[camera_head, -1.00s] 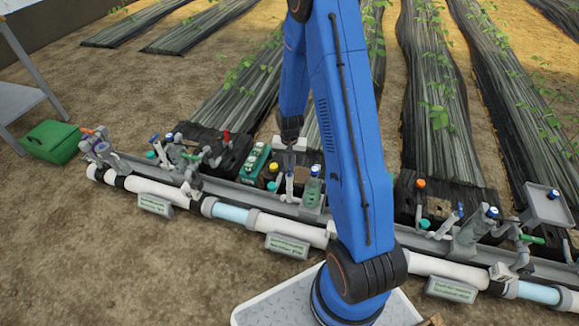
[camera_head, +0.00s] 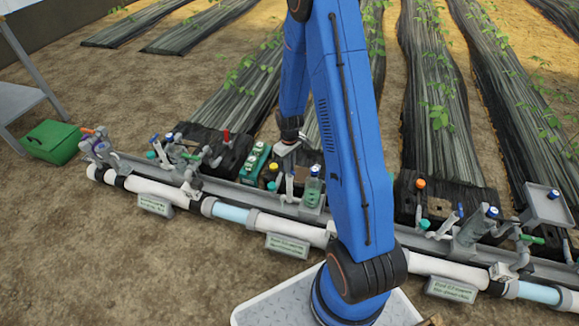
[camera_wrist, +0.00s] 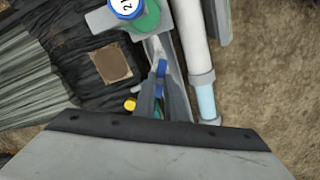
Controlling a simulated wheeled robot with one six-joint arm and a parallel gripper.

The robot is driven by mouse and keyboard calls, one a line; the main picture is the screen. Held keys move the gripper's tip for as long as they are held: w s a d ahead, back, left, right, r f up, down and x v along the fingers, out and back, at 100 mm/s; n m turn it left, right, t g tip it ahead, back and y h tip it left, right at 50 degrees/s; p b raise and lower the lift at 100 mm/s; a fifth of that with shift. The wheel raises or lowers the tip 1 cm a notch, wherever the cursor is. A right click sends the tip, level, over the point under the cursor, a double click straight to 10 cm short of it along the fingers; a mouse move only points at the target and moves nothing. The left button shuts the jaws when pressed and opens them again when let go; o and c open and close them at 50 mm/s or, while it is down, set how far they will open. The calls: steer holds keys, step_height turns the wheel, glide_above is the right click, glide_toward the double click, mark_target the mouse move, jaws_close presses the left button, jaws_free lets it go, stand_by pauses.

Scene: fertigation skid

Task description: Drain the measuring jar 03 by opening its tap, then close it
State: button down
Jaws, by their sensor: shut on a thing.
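In the wrist view my gripper (camera_wrist: 160,88) has its two dark fingers closed around a small blue handle (camera_wrist: 161,68), which looks like a tap lever. A jar with green contents and a blue, marked cap (camera_wrist: 148,18) stands just beyond the fingertips; its full number is not readable. In the head view a jar with green contents (camera_head: 313,187) stands on the grey rail, right of my gripper's wrist. The fingertips and the held handle are too small to make out there. I cannot tell whether the tap is open or shut.
A yellow-capped item (camera_wrist: 130,104) is close to the left finger. A white pipe (camera_wrist: 195,40) with a clear blue section runs along the right. In the head view a teal rack of bottles (camera_head: 255,160) stands left of the gripper, and more taps line the rail.

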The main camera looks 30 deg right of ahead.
steer(key=n, duration=0.5)
steer(key=shift+n, duration=0.3)
stand_by(0.4)
steer(key=c, duration=1.8)
jaws_free()
step_height(320, 180, up, 17)
steer(key=shift+r, duration=0.2)
